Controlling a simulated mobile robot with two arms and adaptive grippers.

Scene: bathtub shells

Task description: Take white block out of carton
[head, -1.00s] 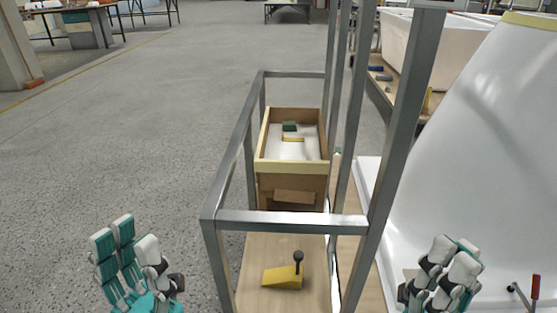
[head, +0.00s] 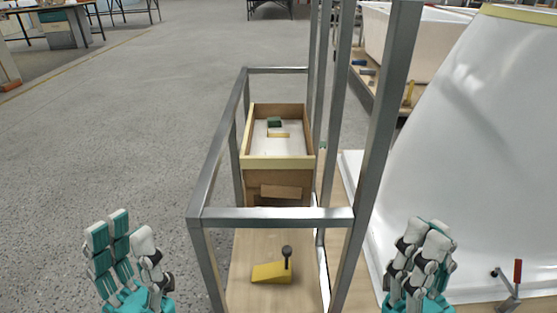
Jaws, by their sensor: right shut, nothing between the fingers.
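The carton (head: 278,163) is an open brown box with a pale rim, standing inside a grey metal frame ahead of me. Its inside is mostly white. A green block (head: 274,122) and a yellow piece (head: 278,134) lie in it. I cannot tell a separate white block from the white surface there. My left gripper (head: 127,238) is open and empty, low at the left, outside the frame and well short of the carton. My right gripper (head: 425,240) is shut and empty, low at the right, in front of the white tub shell and apart from the carton.
The grey metal frame (head: 270,216) has posts and rails around the carton. A yellow wedge with a dark knob (head: 271,272) lies on the wooden shelf nearer me. A large white tub shell (head: 480,150) fills the right. The floor at left is clear.

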